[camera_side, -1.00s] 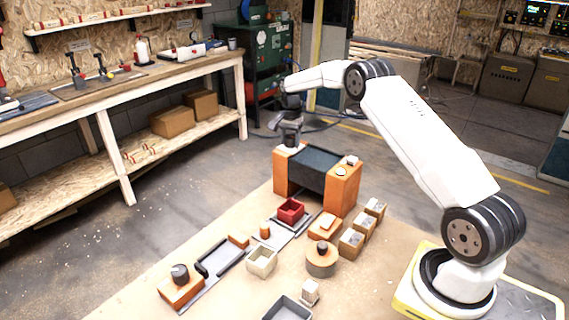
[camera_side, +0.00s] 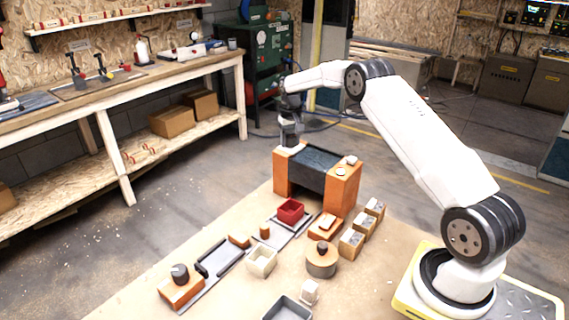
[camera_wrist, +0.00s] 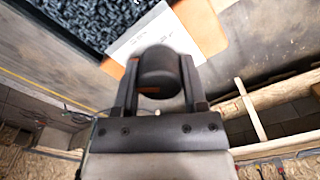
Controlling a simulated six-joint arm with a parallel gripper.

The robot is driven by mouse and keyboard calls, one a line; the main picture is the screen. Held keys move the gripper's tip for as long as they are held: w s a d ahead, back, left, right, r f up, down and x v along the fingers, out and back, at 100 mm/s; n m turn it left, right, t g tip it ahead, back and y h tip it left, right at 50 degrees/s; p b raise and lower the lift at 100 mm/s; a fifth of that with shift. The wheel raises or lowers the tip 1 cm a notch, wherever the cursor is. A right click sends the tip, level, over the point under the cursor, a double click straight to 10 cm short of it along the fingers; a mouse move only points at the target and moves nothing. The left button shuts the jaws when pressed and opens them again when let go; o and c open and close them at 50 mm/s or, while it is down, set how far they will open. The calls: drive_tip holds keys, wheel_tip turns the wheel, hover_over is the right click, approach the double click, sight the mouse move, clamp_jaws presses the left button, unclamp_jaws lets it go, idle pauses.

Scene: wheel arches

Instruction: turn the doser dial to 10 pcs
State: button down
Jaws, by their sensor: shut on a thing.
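The doser (camera_side: 342,189) is an orange block with a dark hopper (camera_side: 308,170) at the far end of the table. Its dial (camera_wrist: 157,70) is a round black knob in the wrist view, over a white label plate (camera_wrist: 127,40) whose marks are too blurred to read. My gripper (camera_wrist: 159,88) is shut on the dial, one finger on each side. In the side view my gripper (camera_side: 289,144) points down at the doser's left orange pillar and hides the dial. The dial's setting cannot be read.
A red bin (camera_side: 291,211), a cream bin (camera_side: 261,262) and a grey tray (camera_side: 288,309) are on the table. Dark bulk material (camera_wrist: 85,18) fills the hopper beside the dial.

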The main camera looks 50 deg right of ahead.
sight(291, 136)
drive_tip(key=shift+r+n, duration=0.1)
drive_tip(key=shift+n, duration=0.7)
drive_tip(key=shift+c, duration=0.7)
unclamp_jaws()
drive_tip(key=shift+r, duration=3.9)
